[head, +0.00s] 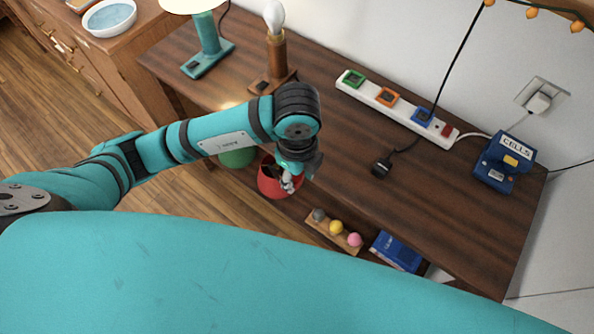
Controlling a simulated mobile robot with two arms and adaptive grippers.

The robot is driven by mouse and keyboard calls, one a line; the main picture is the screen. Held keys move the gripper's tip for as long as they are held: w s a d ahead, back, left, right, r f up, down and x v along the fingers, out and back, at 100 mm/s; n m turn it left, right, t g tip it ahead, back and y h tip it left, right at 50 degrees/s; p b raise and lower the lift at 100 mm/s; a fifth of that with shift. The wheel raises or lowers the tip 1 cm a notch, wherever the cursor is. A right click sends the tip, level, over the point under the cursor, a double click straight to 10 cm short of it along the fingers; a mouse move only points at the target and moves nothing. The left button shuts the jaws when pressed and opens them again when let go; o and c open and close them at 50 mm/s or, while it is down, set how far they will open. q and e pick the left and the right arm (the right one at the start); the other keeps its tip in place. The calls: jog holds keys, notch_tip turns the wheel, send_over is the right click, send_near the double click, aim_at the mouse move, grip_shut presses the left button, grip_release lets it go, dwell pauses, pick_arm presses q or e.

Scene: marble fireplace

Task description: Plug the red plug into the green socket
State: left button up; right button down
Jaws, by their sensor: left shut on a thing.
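The green socket (354,78) is at the left end of a white power strip (404,113) along the back of the dark wooden table. It looks empty. My left gripper (289,181) points down beyond the table's front edge, over a red round container (272,187). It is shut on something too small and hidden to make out. I cannot pick out a red plug. My right gripper is not in view.
An orange socket (386,96) and a blue socket (423,116) share the strip. A black plug (381,168) lies on the table. A blue "CELLS" box (504,160), a teal lamp (207,45) and a bulb stand (276,50) stand there.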

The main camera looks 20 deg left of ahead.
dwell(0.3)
pick_arm(q)
jog(key=m, duration=0.3)
jog(key=a+r+m, duration=0.1)
jog(key=m, duration=0.1)
jog(key=shift+w+a+r+m, duration=0.1)
jog(key=shift+w+m, duration=0.2)
jog(key=m, duration=0.2)
jog(key=shift+w+a+r+m, duration=0.1)
jog(key=shift+a+r+m, duration=0.15)
jog(key=shift+a+m, duration=0.05)
jog(key=a+r+n, duration=0.3)
jog(key=r+n, duration=0.1)
jog(key=n, duration=1.1)
jog(key=a+r+n, duration=0.4)
jog(key=r+n, duration=0.1)
jog(key=n, duration=1)
jog(key=shift+w+a, duration=0.25)
jog(key=shift+w, duration=0.1)
